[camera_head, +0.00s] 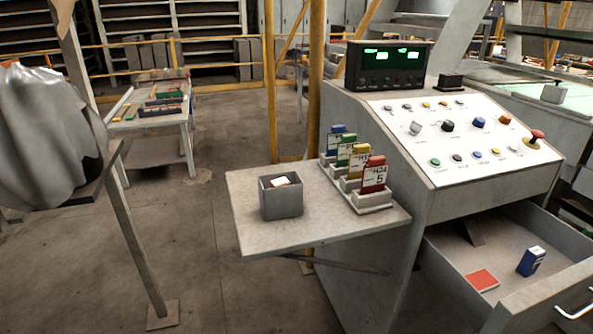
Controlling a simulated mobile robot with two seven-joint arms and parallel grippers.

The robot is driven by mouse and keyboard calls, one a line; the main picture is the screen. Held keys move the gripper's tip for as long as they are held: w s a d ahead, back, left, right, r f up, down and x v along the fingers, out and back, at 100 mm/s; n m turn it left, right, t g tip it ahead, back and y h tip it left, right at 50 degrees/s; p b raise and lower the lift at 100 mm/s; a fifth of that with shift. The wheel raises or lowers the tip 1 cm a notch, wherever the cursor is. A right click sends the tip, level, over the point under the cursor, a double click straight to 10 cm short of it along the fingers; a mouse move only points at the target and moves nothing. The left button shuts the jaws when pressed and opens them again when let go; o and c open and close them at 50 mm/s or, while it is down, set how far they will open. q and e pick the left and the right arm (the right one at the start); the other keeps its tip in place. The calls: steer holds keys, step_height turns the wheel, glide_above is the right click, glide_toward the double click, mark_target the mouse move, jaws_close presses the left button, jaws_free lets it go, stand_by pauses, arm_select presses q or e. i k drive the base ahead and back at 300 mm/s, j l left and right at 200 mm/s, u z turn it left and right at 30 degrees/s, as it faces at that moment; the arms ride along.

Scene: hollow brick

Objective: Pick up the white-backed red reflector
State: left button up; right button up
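A flat red square piece (483,280) with a thin pale edge lies in the open drawer (510,302) at the lower right. It looks like the red reflector, but its underside is hidden. A small white piece (283,181) lies in the grey open-topped box (281,200) on the side shelf. I cannot tell exactly what that white piece is. Neither of my grippers is in view.
A blue-and-white block (531,261) stands in the drawer. The side shelf (255,225) also bears a rack (375,208) of coloured tags. The sloped control console (455,120) rises above the drawer. A grey draped shape (45,140) stands at left. Floor between is clear.

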mark_target(482, 279)
steer(key=l+z, duration=0.1)
steer(key=z, duration=1.15)
